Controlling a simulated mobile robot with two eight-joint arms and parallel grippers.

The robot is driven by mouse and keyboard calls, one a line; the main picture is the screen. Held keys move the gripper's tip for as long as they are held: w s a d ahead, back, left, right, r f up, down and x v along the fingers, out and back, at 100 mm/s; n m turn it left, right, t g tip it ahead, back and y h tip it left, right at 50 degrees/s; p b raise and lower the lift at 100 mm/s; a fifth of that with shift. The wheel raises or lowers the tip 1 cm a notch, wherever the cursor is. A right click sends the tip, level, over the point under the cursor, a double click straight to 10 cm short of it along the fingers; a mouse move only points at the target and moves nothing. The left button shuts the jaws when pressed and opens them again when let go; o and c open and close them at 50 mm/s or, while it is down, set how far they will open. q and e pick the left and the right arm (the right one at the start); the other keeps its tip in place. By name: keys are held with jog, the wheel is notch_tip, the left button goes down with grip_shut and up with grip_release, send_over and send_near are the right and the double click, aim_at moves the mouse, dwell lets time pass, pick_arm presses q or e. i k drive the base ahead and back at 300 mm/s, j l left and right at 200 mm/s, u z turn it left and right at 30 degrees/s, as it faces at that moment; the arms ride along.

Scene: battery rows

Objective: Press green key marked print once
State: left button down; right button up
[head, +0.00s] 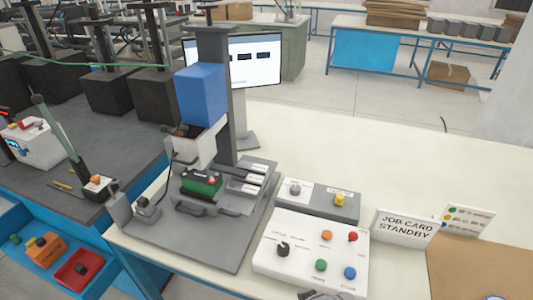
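A white control box (297,256) lies on the pale table at lower centre. It carries a round green key (321,265), with a small label below it that is too small to read. To its right is a blue key (350,272); above are an orange key (327,235) and a red key (352,236). A black knob (283,249) is on the left. A dark grey part, apparently my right gripper (322,295), shows at the bottom edge just below the box; its fingers cannot be made out. It appears apart from the green key. My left gripper is not in view.
A grey press stand with a blue block (201,93) rises left of the box. A grey switch box (319,200) lies behind it.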

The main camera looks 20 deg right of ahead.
aim_at(321, 264)
jog(key=k+z, duration=0.1)
jog(key=z, duration=0.75)
jog(key=k+l+z, duration=0.15)
jog(key=z, duration=0.25)
